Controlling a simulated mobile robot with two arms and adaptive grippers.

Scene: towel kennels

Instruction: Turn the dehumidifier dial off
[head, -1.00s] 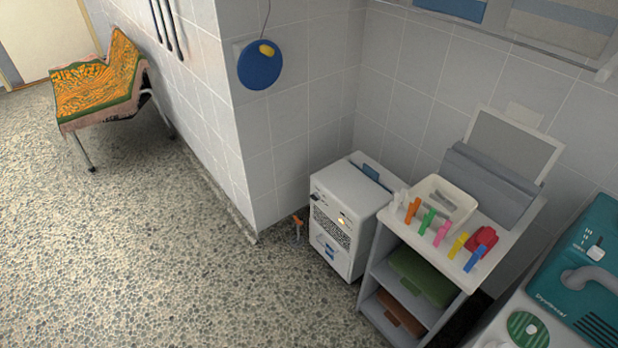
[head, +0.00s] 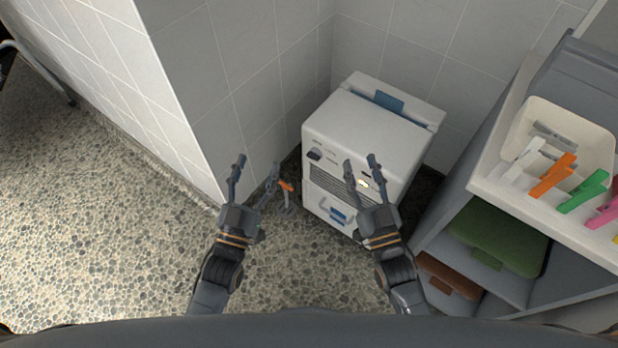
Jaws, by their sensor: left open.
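The dehumidifier (head: 375,132) is a white box on the floor in the corner by the tiled wall. Its front shows a small dark dial (head: 315,154) at the upper left, a lit yellow spot (head: 362,184) and a dark grille partly covered by my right gripper. The dial's setting is too small to read. My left gripper (head: 257,165) is open and empty, left of the dehumidifier and apart from the dial in the picture. My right gripper (head: 362,163) is open and empty, in front of the right part of the dehumidifier's front.
A grey shelf unit (head: 432,238) stands at right, with a tray (head: 597,130) and several coloured clips on top and folded green (head: 495,238) and brown cloths inside. A tiled wall corner (head: 190,95) juts out at left. An orange-handled item (head: 286,186) is on the floor.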

